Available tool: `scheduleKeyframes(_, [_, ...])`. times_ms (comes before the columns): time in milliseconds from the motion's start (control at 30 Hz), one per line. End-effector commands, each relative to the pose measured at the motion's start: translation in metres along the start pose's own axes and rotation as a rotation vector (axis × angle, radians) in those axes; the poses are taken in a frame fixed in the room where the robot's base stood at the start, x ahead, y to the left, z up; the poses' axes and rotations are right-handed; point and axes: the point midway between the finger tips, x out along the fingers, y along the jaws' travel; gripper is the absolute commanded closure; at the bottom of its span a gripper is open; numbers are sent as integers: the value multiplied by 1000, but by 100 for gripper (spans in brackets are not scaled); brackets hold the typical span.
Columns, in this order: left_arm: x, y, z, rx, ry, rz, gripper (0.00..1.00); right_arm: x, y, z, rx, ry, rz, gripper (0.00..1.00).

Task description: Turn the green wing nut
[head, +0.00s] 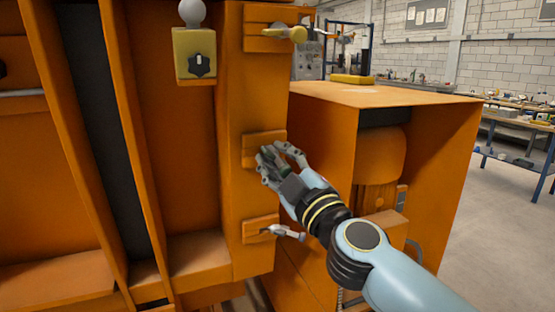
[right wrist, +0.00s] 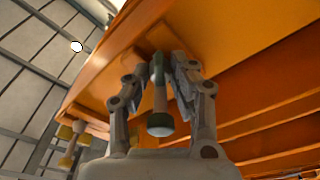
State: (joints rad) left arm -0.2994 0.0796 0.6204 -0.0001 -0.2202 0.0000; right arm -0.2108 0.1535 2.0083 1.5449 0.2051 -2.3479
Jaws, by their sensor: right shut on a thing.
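The green wing nut (head: 269,157) is at the middle wooden block on the orange upright, mostly hidden by my fingers in the head view. My right gripper (head: 273,151) is shut on it, reaching in from the lower right. In the right wrist view, the green wing nut (right wrist: 159,88) stands out from the orange surface between the two fingers of my right gripper (right wrist: 165,68). Its angle of turn cannot be told. My left gripper is out of view.
A yellow wing nut (head: 298,34) sits on the block above, and a grey one (head: 285,232) on the block below. A yellow box with a black knob (head: 202,65) is at upper left. A large orange cabinet (head: 390,95) stands close on the right.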

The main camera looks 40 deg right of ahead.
Motion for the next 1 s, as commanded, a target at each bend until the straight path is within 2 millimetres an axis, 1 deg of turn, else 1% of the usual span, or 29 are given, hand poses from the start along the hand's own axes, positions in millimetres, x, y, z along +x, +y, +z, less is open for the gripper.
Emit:
scheduleKeyframes(167, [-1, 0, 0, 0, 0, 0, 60, 0, -1, 0, 45, -1, 3, 100])
scheduleKeyframes(367, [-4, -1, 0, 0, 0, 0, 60, 0, -2, 0, 166, -2, 15, 100])
scheduleKeyframes(1000, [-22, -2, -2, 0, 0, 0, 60, 0, -3, -1, 757, -5, 85, 100])
